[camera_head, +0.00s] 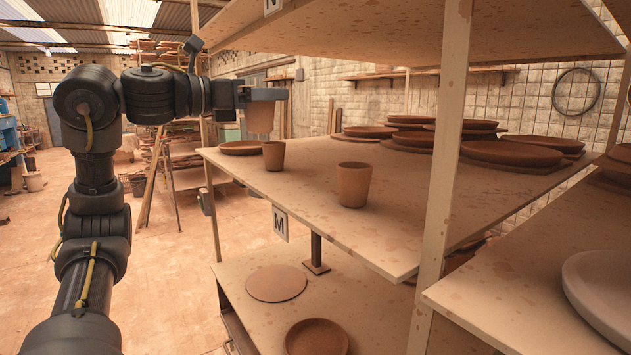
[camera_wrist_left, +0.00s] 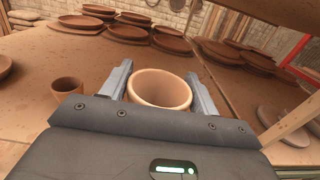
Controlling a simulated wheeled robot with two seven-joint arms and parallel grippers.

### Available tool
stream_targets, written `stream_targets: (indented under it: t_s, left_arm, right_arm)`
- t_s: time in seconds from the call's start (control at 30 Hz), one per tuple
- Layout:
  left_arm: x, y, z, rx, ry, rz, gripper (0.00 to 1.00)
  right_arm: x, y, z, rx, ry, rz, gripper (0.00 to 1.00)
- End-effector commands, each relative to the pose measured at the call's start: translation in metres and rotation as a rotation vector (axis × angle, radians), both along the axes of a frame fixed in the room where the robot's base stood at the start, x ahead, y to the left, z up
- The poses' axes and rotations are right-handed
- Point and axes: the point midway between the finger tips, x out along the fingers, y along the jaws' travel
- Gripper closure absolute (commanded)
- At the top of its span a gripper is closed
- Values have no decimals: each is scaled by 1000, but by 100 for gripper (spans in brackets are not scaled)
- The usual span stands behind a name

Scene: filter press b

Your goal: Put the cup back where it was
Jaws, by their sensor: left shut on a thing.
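A terracotta cup (camera_head: 260,118) is held in my left gripper (camera_head: 266,95), upright and off the shelf, near the left end of the middle shelf board (camera_head: 300,190). In the left wrist view the same cup (camera_wrist_left: 162,92) sits between the two grey fingers, its open mouth showing. Two other terracotta cups stand on the board: a small one (camera_head: 273,155) just below the held cup, and a larger one (camera_head: 353,184) to the right. One standing cup (camera_wrist_left: 67,90) shows left of the gripper in the wrist view. My right gripper is not in view.
Several clay plates (camera_head: 410,138) lie on the right and back of the board, and one plate (camera_head: 241,147) lies at its left end. A post (camera_head: 445,150) and an upper shelf (camera_head: 420,30) bound the space. Bare board lies around the standing cups.

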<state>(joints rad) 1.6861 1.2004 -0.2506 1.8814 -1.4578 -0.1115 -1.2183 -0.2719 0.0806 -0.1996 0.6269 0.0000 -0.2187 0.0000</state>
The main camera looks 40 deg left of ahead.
Motion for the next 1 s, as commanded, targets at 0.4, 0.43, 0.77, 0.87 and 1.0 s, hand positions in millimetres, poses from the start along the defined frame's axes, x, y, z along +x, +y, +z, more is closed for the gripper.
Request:
stream_targets:
  t_s: [0.4, 0.43, 0.77, 0.87, 1.0]
  left_arm:
    - [83, -6, -37, -4, 8, 3, 68]
    - [90, -6, -41, -4, 8, 4, 68]
    - [128, -10, -89, -2, 2, 4, 68]
    - [131, -10, -93, 0, -1, 4, 68]
    - [133, -11, -94, 1, -1, 3, 68]
  right_arm:
    - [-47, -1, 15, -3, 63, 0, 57]
    - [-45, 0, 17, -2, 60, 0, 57]
    - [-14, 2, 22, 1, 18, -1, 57]
    - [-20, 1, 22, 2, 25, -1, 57]
    - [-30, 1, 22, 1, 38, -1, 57]
